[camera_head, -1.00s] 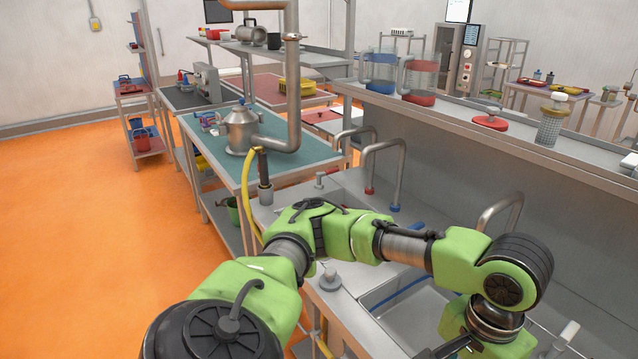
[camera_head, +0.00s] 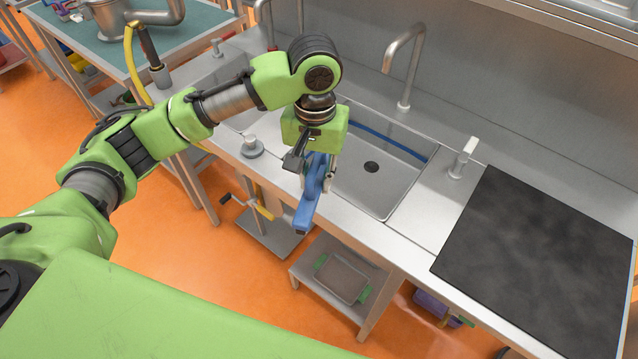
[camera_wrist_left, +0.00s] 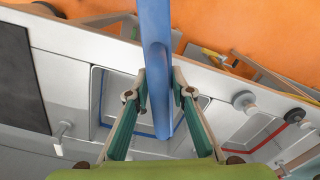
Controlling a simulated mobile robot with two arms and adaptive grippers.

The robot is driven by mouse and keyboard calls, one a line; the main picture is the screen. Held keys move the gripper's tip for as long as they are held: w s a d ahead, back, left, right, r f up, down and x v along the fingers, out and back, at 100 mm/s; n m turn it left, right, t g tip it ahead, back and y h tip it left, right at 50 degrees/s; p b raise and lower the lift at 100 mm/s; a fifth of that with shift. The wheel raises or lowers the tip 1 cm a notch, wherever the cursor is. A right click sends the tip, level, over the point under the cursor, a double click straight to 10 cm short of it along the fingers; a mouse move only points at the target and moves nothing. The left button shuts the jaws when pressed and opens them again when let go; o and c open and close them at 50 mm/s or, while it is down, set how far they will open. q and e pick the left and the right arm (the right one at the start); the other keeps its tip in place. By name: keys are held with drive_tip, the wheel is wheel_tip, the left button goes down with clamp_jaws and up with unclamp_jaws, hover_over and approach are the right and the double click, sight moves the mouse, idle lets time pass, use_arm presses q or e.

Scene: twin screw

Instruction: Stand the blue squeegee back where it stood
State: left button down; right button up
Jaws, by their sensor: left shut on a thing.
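The blue squeegee (camera_head: 307,208) is in my left gripper (camera_head: 317,178), over the front rim of the left part of the sink basin. Its lower end slants out past the counter's front edge in the head view. In the left wrist view, the blue squeegee (camera_wrist_left: 155,35) runs up between the two green-padded fingers of my left gripper (camera_wrist_left: 159,88), which are shut on it. The gripper hides part of it in the head view. I cannot tell which spot it stood in before. My right gripper is not in view.
The sink basin (camera_head: 372,190) has a blue strip along its back wall. A tall tap (camera_head: 408,70) rises behind it. A small dispenser (camera_head: 463,158) and a black mat (camera_head: 545,255) are to the right. A grey knob (camera_head: 252,146) stands left of the basin. A low shelf (camera_head: 335,300) is below.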

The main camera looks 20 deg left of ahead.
sight(320, 179)
use_arm(q)
drive_tip(key=w+f, duration=0.2)
drive_tip(key=f, duration=0.1)
drive_tip(key=w+f, duration=0.2)
drive_tip(key=shift+a+p, duration=0.2)
drive_tip(key=shift+p, duration=0.15)
wheel_tip(320, 179, down, 2)
drive_tip(key=shift+f+p, duration=0.2)
drive_tip(key=shift+p, duration=0.4)
drive_tip(key=shift+f, duration=0.45)
drive_tip(key=shift+f, duration=0.1)
drive_tip(key=c, duration=1.8)
unclamp_jaws()
drive_tip(key=shift+r, duration=0.4)
wheel_tip(320, 179, up, 11)
drive_tip(key=shift+r+b, duration=0.2)
drive_tip(key=shift+b, duration=1)
